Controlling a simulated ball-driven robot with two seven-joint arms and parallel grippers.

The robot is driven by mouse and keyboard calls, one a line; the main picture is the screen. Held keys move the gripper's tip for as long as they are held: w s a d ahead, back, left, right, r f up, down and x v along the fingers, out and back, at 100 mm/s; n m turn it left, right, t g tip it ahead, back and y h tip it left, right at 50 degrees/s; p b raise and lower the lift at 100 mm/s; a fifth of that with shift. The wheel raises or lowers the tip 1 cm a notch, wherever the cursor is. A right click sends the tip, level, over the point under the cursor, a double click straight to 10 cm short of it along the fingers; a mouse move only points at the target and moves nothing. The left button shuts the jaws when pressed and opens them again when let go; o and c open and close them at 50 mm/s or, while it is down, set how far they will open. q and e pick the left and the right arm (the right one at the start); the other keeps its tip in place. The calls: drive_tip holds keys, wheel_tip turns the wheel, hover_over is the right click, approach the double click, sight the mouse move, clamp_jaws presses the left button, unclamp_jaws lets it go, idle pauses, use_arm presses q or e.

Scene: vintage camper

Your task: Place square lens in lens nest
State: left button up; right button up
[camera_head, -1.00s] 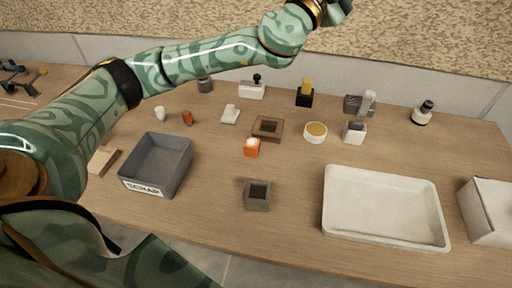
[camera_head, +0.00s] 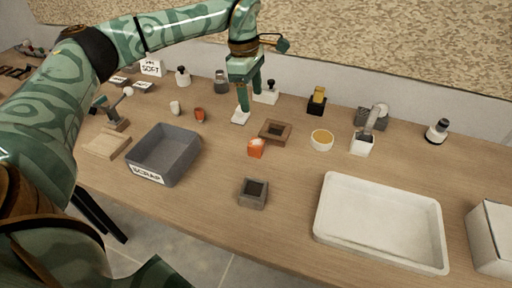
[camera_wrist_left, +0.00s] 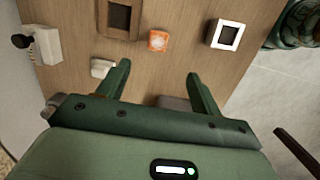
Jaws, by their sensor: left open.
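A small orange block with a pale top (camera_head: 256,149) sits mid-table; it also shows in the left wrist view (camera_wrist_left: 158,41). Behind it is a brown square frame with a dark recess (camera_head: 286,128). In front is a grey square block with a dark square centre (camera_head: 251,204). I cannot tell for certain which is the square lens or the lens nest. My left gripper (camera_head: 249,98) points down over the back of the table, open and empty. One fingertip overlaps a small white block (camera_head: 240,119) in the head view; contact cannot be told. My right gripper is not in view.
A grey SCRAP bin (camera_head: 188,165) stands left of centre and a white tray (camera_head: 425,255) at the right front. A white round dish (camera_head: 321,140) and several small items line the back. The table between bin and tray is mostly clear.

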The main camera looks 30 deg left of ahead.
use_arm(q)
drive_tip(key=b, duration=0.3)
hover_over(256, 142)
wheel_tip(256, 142, down, 11)
drive_tip(key=shift+s+d+r, duration=0.1)
drive_tip(key=shift+r, duration=0.05)
wheel_tip(256, 142, down, 5)
drive_tip(key=shift+f+b, duration=0.2)
drive_tip(key=shift+b, duration=0.9)
drive_tip(key=shift+r, duration=0.15)
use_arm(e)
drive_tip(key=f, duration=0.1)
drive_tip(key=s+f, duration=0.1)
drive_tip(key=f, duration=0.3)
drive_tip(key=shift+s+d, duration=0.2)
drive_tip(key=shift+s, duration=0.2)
use_arm(q)
drive_tip(key=c, duration=1.1)
drive_tip(key=shift+c, duration=0.2)
